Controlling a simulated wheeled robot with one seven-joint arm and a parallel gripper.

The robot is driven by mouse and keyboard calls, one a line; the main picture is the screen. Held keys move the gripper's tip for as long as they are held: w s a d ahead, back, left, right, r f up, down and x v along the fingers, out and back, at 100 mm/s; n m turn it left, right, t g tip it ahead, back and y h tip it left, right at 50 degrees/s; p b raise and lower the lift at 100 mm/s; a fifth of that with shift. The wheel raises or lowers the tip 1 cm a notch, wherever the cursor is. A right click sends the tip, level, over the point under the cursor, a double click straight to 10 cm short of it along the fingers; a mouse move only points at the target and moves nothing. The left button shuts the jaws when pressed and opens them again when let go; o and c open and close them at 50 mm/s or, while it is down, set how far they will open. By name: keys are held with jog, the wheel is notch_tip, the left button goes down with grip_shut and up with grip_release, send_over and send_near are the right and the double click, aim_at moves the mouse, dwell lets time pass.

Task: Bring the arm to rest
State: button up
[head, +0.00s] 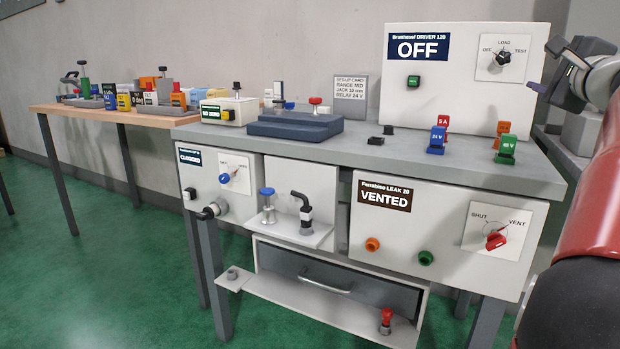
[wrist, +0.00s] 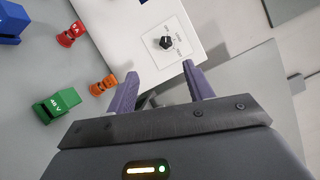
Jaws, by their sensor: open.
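My gripper (wrist: 157,92) shows in the wrist view with its two purple fingers apart and nothing between them. It is beside the white driver box, whose black knob (wrist: 166,43) lies beyond the fingertips. In the head view my gripper (head: 556,68) is at the upper right, to the right of the driver box (head: 440,102) that reads OFF. My red and black arm fills the right edge there and hides what lies behind it.
The grey bench (head: 370,152) holds a green plug (head: 506,150), a blue plug (head: 437,140) and an orange plug (wrist: 103,85). Below it are the leak box (head: 392,233) reading VENTED and a drawer (head: 335,290). A wooden table (head: 70,112) stands at left. Green floor (head: 110,260) is open there.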

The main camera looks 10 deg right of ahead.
jog(key=a+f+n+g+y, duration=0.2)
jog(key=a+f+n, duration=0.3)
jog(key=a, duration=0.4)
jog(key=a+f+n+g+y, duration=0.2)
jog(key=a+f, duration=0.4)
jog(key=a, duration=0.2)
jog(key=a+f+n+g+y, duration=0.2)
jog(key=a+f+n, duration=0.3)
jog(key=a, duration=0.4)
jog(key=s+a+f+n+g, duration=0.2)
jog(key=s+a+f+n, duration=0.2)
jog(key=s+f, duration=0.2)
jog(key=s+a+f+n+g+p, duration=0.1)
jog(key=s+a+f+n, duration=0.3)
jog(key=f, duration=0.7)
jog(key=s+a+f+n+g, duration=0.3)
jog(key=s+a+f, duration=0.3)
jog(key=s+f, duration=0.2)
jog(key=shift+s+f+n+g, duration=0.15)
jog(key=shift+s+n+g, duration=0.25)
jog(key=shift+n, duration=0.4)
